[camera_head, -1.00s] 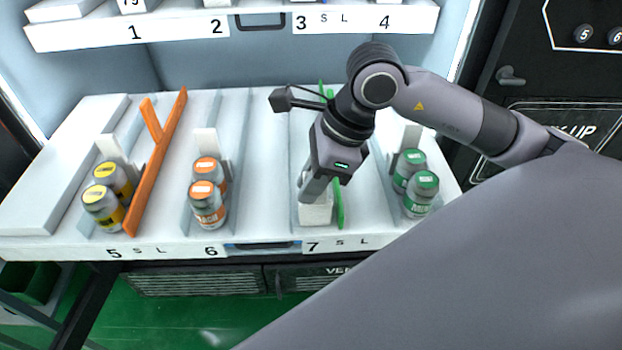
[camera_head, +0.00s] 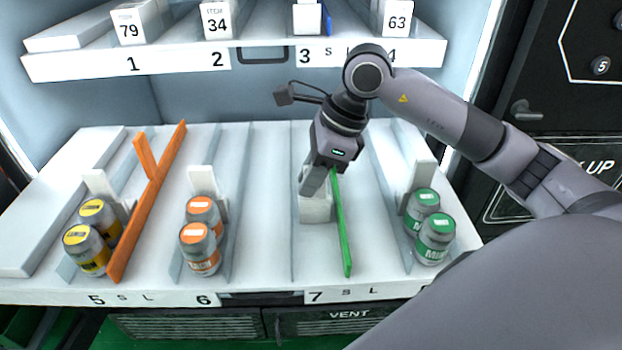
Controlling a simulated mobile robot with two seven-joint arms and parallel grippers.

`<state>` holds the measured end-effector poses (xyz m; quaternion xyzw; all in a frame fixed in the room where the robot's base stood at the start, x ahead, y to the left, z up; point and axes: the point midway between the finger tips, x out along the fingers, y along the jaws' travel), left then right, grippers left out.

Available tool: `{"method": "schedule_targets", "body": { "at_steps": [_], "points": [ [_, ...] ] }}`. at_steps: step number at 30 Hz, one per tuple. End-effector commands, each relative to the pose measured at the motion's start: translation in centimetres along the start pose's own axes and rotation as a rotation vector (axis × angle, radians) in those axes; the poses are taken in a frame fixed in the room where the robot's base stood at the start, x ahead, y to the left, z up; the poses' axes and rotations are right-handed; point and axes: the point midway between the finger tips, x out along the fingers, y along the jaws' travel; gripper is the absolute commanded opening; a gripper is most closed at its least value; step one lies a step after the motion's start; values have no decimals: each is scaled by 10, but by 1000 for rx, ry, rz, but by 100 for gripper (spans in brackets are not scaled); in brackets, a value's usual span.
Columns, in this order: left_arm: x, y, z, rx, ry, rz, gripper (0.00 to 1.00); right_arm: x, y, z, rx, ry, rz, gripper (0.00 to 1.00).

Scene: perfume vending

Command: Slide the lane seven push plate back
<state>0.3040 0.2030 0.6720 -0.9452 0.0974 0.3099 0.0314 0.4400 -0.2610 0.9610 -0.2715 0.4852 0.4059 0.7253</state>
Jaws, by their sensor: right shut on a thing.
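The lane seven push plate is a white block (camera_head: 316,208) in the lane above the label 7 (camera_head: 314,297). It stands a little back from the shelf's front edge. My right gripper (camera_head: 315,188) comes down from above and is shut on the push plate. The gripper hides part of the plate's top. A green divider (camera_head: 344,235) runs along the lane just right of the plate. My left gripper is not in view.
Green-capped bottles (camera_head: 436,238) stand to the right with a white plate behind. Orange-capped bottles (camera_head: 200,248) stand in lane six. Yellow-capped bottles (camera_head: 86,248) and an orange divider (camera_head: 150,205) are at left. An upper shelf (camera_head: 180,62) overhangs behind.

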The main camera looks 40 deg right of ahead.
Motion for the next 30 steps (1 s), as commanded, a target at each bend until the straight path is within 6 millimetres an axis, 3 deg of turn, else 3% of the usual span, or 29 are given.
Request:
{"method": "schedule_targets", "body": {
  "at_steps": [3, 4, 5, 6, 16, 24, 30],
  "points": [
    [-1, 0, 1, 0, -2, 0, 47, -1, 0, 1, 0, -4, 0, 0],
    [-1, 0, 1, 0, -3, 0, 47, -1, 0, 1, 0, -4, 0, 27],
    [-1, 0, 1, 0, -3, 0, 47, -1, 0, 1, 0, -4, 0, 37],
    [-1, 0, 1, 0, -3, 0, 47, -1, 0, 1, 0, -3, 0, 38],
    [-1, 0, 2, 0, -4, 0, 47, -6, 0, 1, 0, -2, -2, 38],
    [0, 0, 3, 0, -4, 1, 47, -48, 0, 0, -1, -3, -5, 38],
    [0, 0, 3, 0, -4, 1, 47, -69, 0, 1, -1, -3, -1, 38]
  ]
}}
